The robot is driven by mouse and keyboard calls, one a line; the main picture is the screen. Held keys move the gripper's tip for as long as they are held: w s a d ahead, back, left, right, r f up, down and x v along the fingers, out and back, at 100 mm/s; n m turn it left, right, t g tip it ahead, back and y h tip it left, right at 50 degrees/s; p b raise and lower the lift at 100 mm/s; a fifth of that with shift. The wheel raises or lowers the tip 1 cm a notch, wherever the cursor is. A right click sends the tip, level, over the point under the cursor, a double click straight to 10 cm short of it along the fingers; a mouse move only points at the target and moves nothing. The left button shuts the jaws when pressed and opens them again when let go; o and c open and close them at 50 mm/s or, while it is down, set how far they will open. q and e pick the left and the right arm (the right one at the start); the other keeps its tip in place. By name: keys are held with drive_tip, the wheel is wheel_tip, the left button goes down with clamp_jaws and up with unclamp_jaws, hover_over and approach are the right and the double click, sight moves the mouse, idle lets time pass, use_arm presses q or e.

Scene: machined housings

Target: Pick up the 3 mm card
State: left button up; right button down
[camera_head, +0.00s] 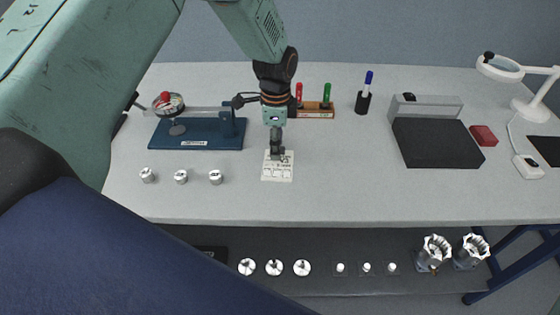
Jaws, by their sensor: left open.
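A small cream card (277,173) with dark print lies flat on the grey table, left of the middle. The print is too small to read, so I cannot tell if it says 3 mm. My left gripper (277,156) points down over the card's far part and hides some of it. It is open; I cannot tell whether its fingertips touch the card. My right gripper is not in view.
A blue fixture (197,134) with a dial stands left of the gripper. Several small metal parts (181,177) lie nearer the front. Behind is a wooden marker holder (315,110). A black plate (437,143) lies right. The table's front middle is clear.

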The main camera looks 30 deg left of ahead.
use_arm(q)
drive_tip(key=shift+f, duration=0.25)
drive_tip(key=shift+a+f, duration=0.1)
drive_tip(key=shift+a, duration=0.2)
drive_tip(key=shift+c, duration=0.3)
drive_tip(key=shift+d, duration=0.25)
drive_tip(key=c, duration=0.4)
drive_tip(key=shift+a, duration=0.15)
clamp_jaws()
